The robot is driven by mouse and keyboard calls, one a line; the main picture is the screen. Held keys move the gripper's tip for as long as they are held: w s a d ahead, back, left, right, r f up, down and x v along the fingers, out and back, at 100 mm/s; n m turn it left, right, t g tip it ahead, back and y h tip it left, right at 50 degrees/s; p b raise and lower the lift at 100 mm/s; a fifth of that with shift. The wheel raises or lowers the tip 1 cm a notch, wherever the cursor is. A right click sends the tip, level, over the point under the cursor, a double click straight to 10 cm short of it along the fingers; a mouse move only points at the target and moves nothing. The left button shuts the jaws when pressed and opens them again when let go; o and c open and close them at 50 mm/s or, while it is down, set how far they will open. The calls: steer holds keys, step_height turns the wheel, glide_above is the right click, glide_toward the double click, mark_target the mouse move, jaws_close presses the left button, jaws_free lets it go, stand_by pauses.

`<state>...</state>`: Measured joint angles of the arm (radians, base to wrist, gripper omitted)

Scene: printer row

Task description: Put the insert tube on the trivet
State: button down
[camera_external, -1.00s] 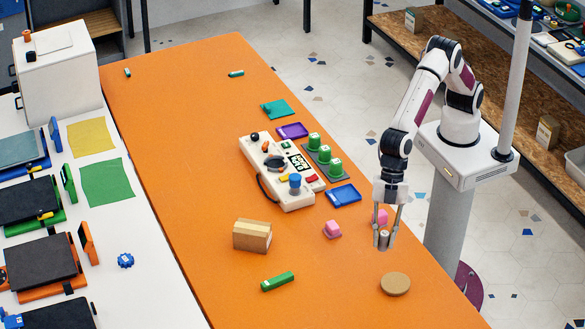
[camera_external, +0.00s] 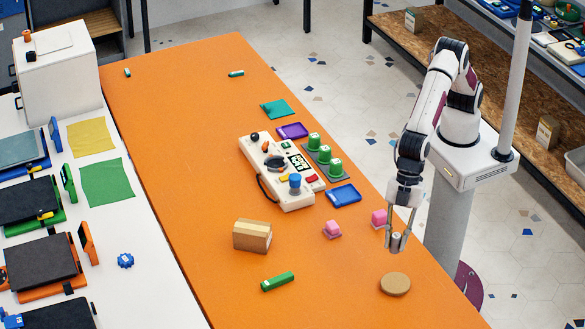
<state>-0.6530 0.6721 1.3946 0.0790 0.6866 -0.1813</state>
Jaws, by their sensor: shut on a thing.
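The fingers cover part of the tube. The trivet is a round tan disc (camera_external: 395,284) lying flat at the right side of the orange table. The gripper and tube are above and behind the trivet in the picture, apart from it. The tube's height over the table is hard to tell.
A cardboard box (camera_external: 252,236) and a green bar (camera_external: 278,281) lie to the left. A control panel (camera_external: 281,172), a blue tray (camera_external: 343,195) and green pieces (camera_external: 335,165) stand further back. The table's front middle is clear.

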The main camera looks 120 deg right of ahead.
steer(key=shift+f, duration=0.1)
steer(key=shift+f, duration=3.05)
steer(key=shift+f, duration=0.1)
steer(key=shift+f, duration=1.75)
steer(key=shift+f, duration=0.1)
steer(key=c, duration=1.8)
jaws_free()
steer(key=shift+v, duration=6.1)
